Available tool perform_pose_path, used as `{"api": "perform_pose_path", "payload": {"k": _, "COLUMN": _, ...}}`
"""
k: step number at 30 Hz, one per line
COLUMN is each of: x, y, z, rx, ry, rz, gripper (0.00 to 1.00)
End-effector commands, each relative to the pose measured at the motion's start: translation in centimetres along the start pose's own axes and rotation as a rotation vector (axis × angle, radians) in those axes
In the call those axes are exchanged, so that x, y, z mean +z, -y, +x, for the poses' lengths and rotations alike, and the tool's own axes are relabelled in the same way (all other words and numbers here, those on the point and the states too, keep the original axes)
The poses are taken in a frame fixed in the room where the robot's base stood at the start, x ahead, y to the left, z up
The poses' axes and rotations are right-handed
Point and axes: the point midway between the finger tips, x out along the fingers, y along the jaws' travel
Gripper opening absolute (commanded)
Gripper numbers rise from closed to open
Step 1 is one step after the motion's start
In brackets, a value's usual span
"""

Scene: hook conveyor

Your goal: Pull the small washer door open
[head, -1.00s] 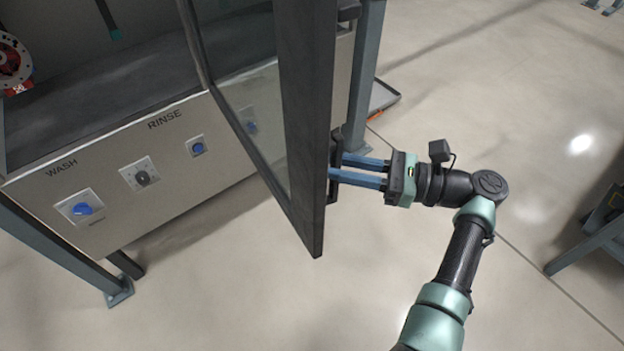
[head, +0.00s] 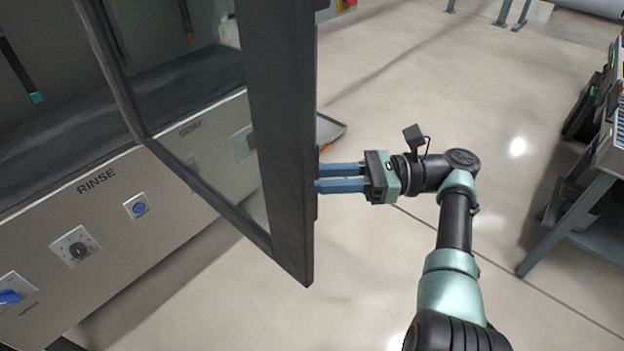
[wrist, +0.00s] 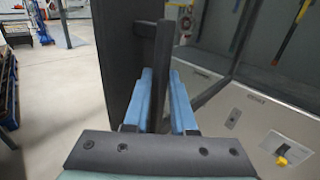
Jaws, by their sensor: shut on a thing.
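The washer door (head: 285,130) is a dark-framed glass panel, standing swung out from the washer front (head: 110,215) in the head view. My gripper (head: 318,178) is at the door's outer face, to the right of the frame, with its blue fingers pointing left. The wrist view shows the blue fingers (wrist: 160,98) on either side of a dark upright handle bar (wrist: 161,60), shut on it. In the head view the handle is mostly hidden behind the door frame's edge.
The washer front carries knobs and a RINSE label. A workbench (head: 590,190) stands at the right of the head view. A tray edge (head: 328,130) shows behind the door. The floor (head: 400,80) between door and bench is clear.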

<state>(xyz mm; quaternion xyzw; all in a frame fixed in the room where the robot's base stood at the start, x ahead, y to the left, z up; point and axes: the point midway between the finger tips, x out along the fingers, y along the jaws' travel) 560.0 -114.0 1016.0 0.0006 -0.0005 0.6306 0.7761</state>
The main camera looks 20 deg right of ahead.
Motion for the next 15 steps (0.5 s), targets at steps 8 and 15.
{"api": "perform_pose_path", "payload": {"k": 8, "x": 0.31, "y": 0.21, "z": 0.26, "rx": -0.001, "ry": 0.002, "rz": -0.004, "gripper": 0.28}}
{"api": "perform_pose_path", "payload": {"k": 15, "x": 0.17, "y": 0.11, "z": 0.14, "rx": -0.001, "ry": 0.001, "rz": -0.002, "gripper": 0.47}}
